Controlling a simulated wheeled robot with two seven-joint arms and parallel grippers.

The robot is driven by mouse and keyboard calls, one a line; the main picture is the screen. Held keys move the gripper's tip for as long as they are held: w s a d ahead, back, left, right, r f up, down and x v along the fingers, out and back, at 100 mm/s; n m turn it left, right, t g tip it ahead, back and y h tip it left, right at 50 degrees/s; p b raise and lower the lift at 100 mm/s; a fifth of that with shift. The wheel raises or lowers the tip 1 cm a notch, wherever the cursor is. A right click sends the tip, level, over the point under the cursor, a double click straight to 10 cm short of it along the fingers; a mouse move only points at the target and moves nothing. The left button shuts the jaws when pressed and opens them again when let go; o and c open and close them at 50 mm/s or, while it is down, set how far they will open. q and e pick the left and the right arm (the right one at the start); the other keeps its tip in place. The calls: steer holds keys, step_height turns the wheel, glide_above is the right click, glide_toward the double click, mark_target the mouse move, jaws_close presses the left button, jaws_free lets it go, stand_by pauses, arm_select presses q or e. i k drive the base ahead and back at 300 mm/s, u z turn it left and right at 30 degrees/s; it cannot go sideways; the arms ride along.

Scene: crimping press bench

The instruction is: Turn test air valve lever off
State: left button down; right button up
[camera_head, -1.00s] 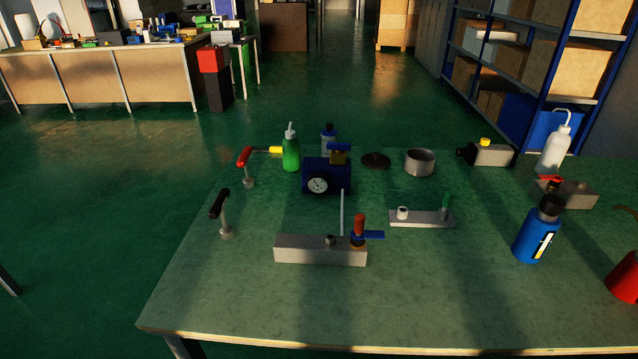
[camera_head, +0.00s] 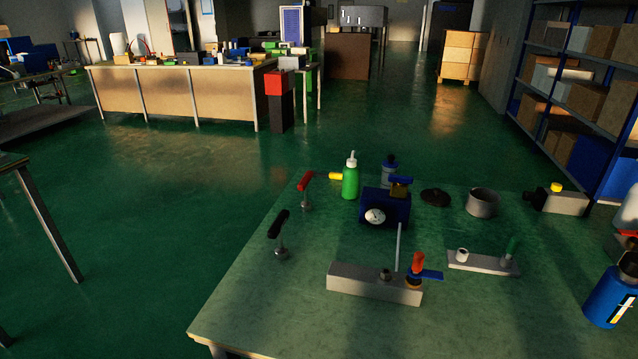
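A blue box with a round white gauge (camera_head: 385,207) stands on the green bench top (camera_head: 290,320). On it sits a brass valve with a blue lever (camera_head: 401,180); the lever lies roughly level. In front, a grey metal block (camera_head: 373,284) carries a thin upright rod, a small fitting and a red upright piece with a blue flat handle (camera_head: 432,275) pointing right. I cannot tell for certain which of these levers is the test air valve lever. Neither of my grippers is in view.
Red-handled (camera_head: 305,184) and black-handled (camera_head: 279,226) upright levers stand along the left edge. A green bottle (camera_head: 351,180), a metal cup (camera_head: 482,203), a grey plate with a green handle (camera_head: 481,262) and a blue bottle (camera_head: 610,297) stand around. The front of the bench is clear.

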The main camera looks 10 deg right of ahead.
mark_target(405, 179)
steer(key=u, duration=0.95)
steer(key=k, duration=1)
steer(key=z, duration=1.35)
steer(key=i, duration=0.5)
steer(key=z, duration=0.05)
